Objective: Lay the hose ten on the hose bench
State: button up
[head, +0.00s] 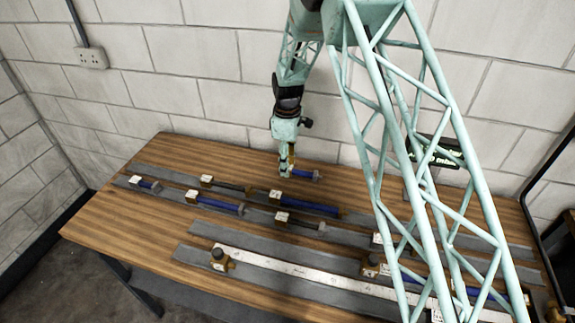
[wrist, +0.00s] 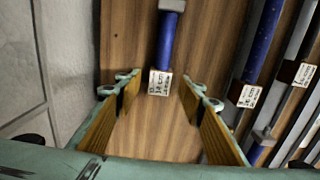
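Several rods with white label blocks lie on the wooden bench (head: 150,208); I cannot read which one is hose ten. A short blue rod (head: 304,174) lies near the back edge, apart from the grey strips. In the wrist view this blue rod (wrist: 167,42) has a grey far end and a white printed label block (wrist: 160,83) at its near end. My gripper (head: 287,170) is over the near end of this rod. In the wrist view my gripper (wrist: 160,92) is open, its tan-padded fingers apart on either side of the label block, with nothing held.
Grey strips (head: 165,178) run along the bench, with longer blue rods (head: 312,206) and dark rods on them. A long white bar (head: 290,268) with knobbed clamps (head: 220,258) lies at the front. The wall stands close behind the bench. My arm hides the right part.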

jog(key=shift+r, duration=0.15)
notch_tip(320, 180, up, 12)
dwell(0.7)
dwell(0.8)
